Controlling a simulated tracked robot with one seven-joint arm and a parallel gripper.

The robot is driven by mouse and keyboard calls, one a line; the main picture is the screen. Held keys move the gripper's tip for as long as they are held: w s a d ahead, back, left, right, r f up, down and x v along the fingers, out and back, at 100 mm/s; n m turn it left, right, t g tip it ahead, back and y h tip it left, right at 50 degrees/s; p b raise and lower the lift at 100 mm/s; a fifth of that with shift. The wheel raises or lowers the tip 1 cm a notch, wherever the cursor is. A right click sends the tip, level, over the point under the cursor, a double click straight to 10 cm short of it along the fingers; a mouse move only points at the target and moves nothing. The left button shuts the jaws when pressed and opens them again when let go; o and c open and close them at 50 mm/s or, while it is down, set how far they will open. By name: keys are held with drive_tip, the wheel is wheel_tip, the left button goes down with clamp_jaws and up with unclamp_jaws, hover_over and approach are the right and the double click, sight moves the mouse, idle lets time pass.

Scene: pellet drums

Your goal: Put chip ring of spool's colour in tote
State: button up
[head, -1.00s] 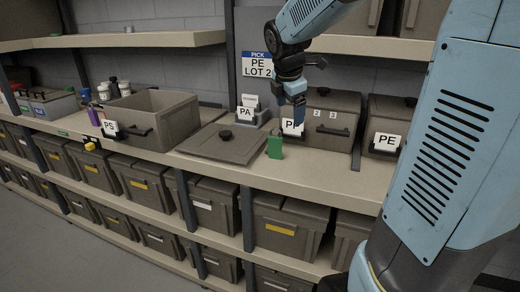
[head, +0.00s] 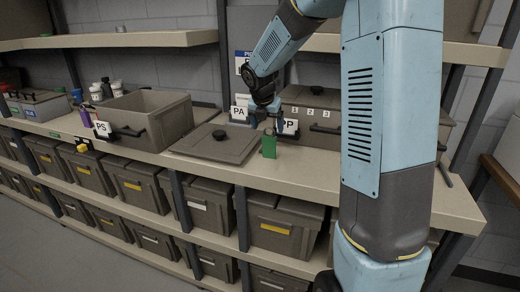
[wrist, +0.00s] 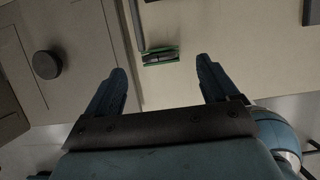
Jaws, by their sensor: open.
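My gripper (head: 264,120) is open and empty. In the head view it hangs just above a small upright green block (head: 269,147) near the shelf's front edge. In the wrist view my gripper (wrist: 162,68) has its fingers spread, with a green-edged, dark-topped thing (wrist: 161,58), apparently that block, beyond the gap between them. An open grey-brown bin (head: 165,125) labelled PS stands to the left. I cannot make out a chip ring or a spool, nor tell which container is the tote.
A flat lid with a black knob (head: 205,147) lies left of the block. Card holders marked PA (head: 239,113) and PP (head: 290,127), and a closed bin (head: 318,135), stand behind. Bottles and a purple container (head: 85,118) are at left. My arm hides the right.

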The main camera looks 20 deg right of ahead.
sight(269, 137)
drive_tip(key=shift+x, duration=3.5)
drive_tip(key=shift+c, duration=0.3)
drive_tip(key=c, duration=1.1)
drive_tip(key=shift+r, duration=0.35)
wheel_tip(269, 137, up, 2)
drive_tip(key=shift+r, duration=0.25)
drive_tip(key=s+r, duration=0.9)
drive_tip(key=s, duration=0.5)
drive_tip(key=shift+r, duration=0.4)
